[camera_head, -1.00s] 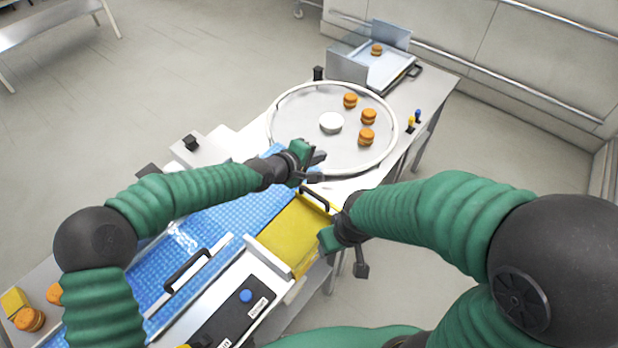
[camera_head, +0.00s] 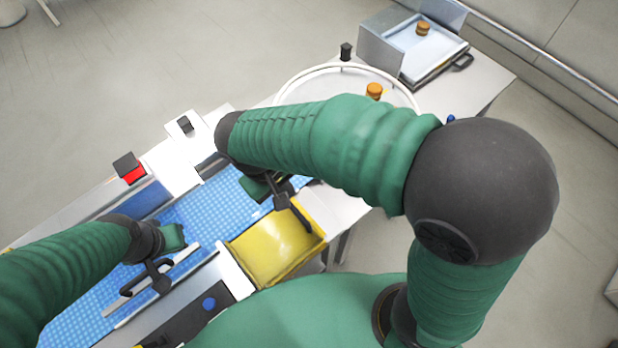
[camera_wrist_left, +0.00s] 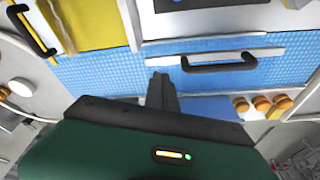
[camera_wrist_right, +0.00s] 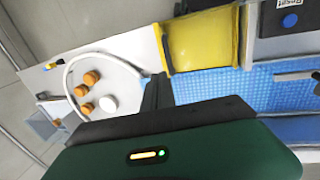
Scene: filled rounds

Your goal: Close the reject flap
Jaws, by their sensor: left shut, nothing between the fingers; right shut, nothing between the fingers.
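The yellow panel (camera_head: 268,252), which looks like the reject flap, lies beside the blue belt (camera_head: 215,213) near its far end. It also shows in the left wrist view (camera_wrist_left: 92,22), with a black handle (camera_wrist_left: 32,30) at one end, and in the right wrist view (camera_wrist_right: 205,42). My right gripper (camera_head: 290,207) is shut and empty, over the panel's belt-side edge in the head view. Whether it touches is unclear. My left gripper (camera_head: 158,280) is shut and empty over the near part of the belt. My right gripper partly covers the panel's far edge in the head view.
A round table (camera_wrist_right: 120,68) with several orange filled rounds and a white disc stands past the belt's end, mostly behind my right arm in the head view. A tray (camera_head: 425,55) stands beyond. A control box with a blue button (camera_head: 209,304) is beside the panel.

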